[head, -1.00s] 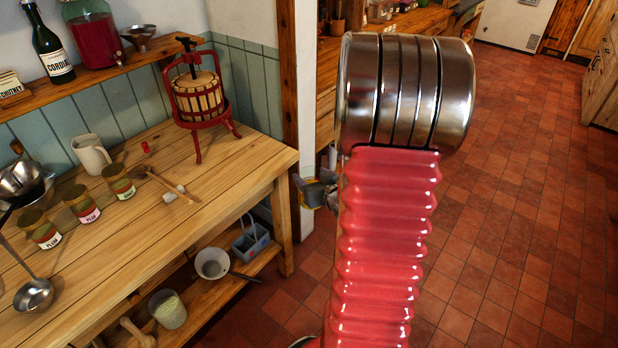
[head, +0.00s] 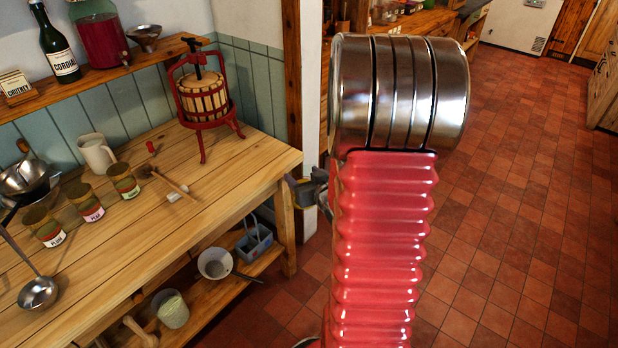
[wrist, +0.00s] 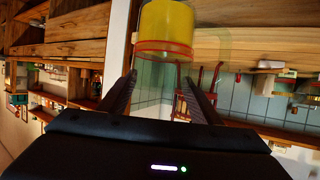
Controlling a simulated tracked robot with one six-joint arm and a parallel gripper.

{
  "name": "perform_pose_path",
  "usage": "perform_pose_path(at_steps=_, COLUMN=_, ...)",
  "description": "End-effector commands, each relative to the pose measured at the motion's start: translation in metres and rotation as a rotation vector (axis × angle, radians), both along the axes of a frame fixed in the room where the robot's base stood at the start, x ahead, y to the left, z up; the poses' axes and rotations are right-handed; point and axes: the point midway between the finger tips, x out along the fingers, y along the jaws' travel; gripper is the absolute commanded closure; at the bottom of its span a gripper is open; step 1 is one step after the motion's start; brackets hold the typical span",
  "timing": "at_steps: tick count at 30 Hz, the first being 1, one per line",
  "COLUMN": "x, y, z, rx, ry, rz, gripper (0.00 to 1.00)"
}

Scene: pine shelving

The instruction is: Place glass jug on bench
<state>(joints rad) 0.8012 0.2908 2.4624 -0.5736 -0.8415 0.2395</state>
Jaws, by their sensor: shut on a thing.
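The glass jug (wrist: 140,72) is clear, with a yellow filling (wrist: 167,25). In the wrist view, which is upside down, it sits between the fingers of my gripper (wrist: 159,79), which is shut on its clear part. The jug appears roughly upright. In the head view my red arm hides the jug and most of the gripper; only a dark grey piece shows beside the bench's right end. The bench (head: 225,180) is a pine worktop at the left, and it also shows in the wrist view (wrist: 285,50).
The bench's right front is clear. A lower shelf (head: 205,300) holds pots. A post (head: 292,80) rises behind the right end.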

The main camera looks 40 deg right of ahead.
Motion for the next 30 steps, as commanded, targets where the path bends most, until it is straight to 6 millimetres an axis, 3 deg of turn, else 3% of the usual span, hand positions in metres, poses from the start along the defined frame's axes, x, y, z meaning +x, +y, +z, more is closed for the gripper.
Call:
perform_pose_path(at_steps=12, x=0.057, y=0.074, z=0.015, rx=-0.017, ry=-0.007, rz=0.092, gripper=1.0)
perform_pose_path(at_steps=30, x=0.111, y=0.199, z=0.03, rx=-0.015, ry=-0.009, rz=0.221, gripper=1.0)
